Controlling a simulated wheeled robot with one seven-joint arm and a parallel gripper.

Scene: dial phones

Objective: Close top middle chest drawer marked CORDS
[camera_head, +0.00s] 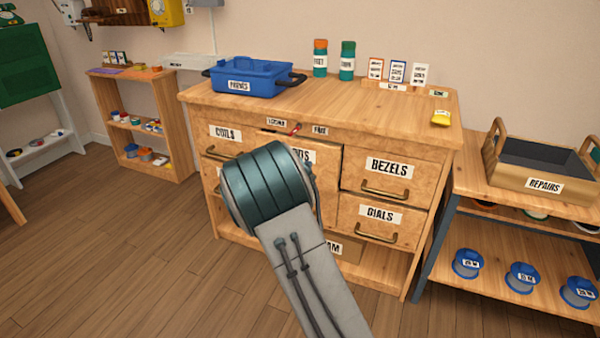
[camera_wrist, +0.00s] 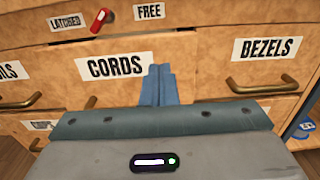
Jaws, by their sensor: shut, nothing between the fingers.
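The wooden chest (camera_head: 400,145) stands ahead. Its top middle drawer, marked CORDS (camera_head: 328,165), is mostly hidden by my arm in the head view. In the wrist view the CORDS label (camera_wrist: 116,66) is plain. The drawer front looks slightly proud of its neighbours, but I cannot tell how far. My gripper (camera_wrist: 158,75) is shut and empty, its blue fingers pointing at the drawer front just right of the label. I cannot tell whether they touch it. A red lever (camera_wrist: 101,20) sits above the drawer between the LATCHED and FREE labels; its setting is unclear.
The BEZELS drawer (camera_head: 388,172) is right of CORDS, with the DIALS drawer (camera_head: 370,217) below it; both look closed. A blue tray (camera_head: 248,78) and bottles stand on the chest. The REPAIRS crate (camera_head: 540,170) sits on a shelf at right. Floor is free at left.

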